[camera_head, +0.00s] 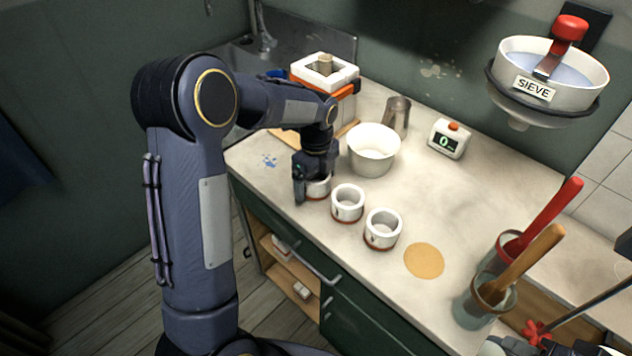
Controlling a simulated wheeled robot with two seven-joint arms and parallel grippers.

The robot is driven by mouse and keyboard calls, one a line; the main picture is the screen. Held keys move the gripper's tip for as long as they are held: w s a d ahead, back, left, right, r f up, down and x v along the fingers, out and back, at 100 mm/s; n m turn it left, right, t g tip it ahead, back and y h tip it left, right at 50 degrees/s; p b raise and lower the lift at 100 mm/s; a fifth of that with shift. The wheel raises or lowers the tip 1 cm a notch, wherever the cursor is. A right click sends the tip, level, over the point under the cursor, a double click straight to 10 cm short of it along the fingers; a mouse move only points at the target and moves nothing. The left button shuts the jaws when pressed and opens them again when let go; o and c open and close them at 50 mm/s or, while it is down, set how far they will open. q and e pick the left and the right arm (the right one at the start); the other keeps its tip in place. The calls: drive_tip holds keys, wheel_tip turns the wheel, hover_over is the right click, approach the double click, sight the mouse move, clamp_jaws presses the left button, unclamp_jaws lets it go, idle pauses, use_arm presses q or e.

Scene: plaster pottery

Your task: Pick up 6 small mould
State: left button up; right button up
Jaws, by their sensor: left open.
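Three small white moulds with reddish-brown bases stand in a row on the counter. The right one (383,229) and the middle one (347,203) are fully in view. The left one (319,188) is partly hidden by my left gripper (312,195), which points down over it. The gripper is open, with a finger showing on the mould's left side. I cannot tell whether it touches the mould. My right gripper is not clearly in view.
A tan disc (424,261) lies to the right. Pots with handled tools (487,296) stand front right. A sieve (545,80) hangs above.

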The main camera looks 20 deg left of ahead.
use_arm(q)
drive_tip(key=shift+f, duration=0.15)
drive_tip(key=c, duration=1.2)
